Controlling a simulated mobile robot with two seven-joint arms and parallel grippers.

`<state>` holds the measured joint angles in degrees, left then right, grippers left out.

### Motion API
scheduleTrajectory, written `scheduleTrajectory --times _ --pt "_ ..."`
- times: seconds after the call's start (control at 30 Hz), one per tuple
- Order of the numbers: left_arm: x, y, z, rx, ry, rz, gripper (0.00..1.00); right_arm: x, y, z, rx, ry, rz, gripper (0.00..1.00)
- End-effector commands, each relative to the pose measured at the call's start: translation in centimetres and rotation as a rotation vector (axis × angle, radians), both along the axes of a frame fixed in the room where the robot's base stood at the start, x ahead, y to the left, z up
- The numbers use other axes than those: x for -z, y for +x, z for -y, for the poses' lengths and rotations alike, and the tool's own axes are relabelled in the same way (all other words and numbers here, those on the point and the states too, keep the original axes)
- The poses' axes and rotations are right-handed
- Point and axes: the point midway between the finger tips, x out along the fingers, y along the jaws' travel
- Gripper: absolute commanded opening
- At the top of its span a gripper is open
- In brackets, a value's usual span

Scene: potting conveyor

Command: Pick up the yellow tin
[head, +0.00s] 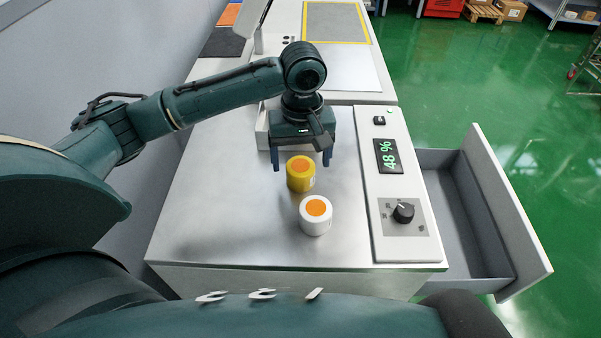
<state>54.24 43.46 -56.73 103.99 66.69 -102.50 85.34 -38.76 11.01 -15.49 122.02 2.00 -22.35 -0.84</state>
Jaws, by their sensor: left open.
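The yellow tin (300,184) stands upright on the pale metal worktop (220,215), with an orange disc on its top. My left gripper (302,161) is open, pointing down, just behind and above the tin, with its blue fingers spread to either side. The fingers do not appear to touch the tin. A white tin (316,224) with an orange top stands upright just in front of the yellow one, slightly to the right. My right gripper is not in the picture.
An open, empty drawer (460,215) juts out to the right. The worktop's left part is clear. Grey and yellow-edged mats (336,24) lie farther back.

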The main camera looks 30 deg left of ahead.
Motion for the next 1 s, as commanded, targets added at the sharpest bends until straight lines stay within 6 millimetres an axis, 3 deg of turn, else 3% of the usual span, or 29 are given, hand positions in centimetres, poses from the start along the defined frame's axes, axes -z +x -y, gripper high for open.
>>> scheduleTrajectory --times 0.23,0.53,1.0 --pt "3.6 0.0 -0.2 0.001 0.002 -0.003 0.79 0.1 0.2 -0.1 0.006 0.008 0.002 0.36" --pt "4.1 0.0 -0.2 0.001 0.0 -0.001 0.79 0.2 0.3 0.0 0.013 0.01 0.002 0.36" --pt "4.1 0.0 -0.2 0.001 0.0 -0.001 0.41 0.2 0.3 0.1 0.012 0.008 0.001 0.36"
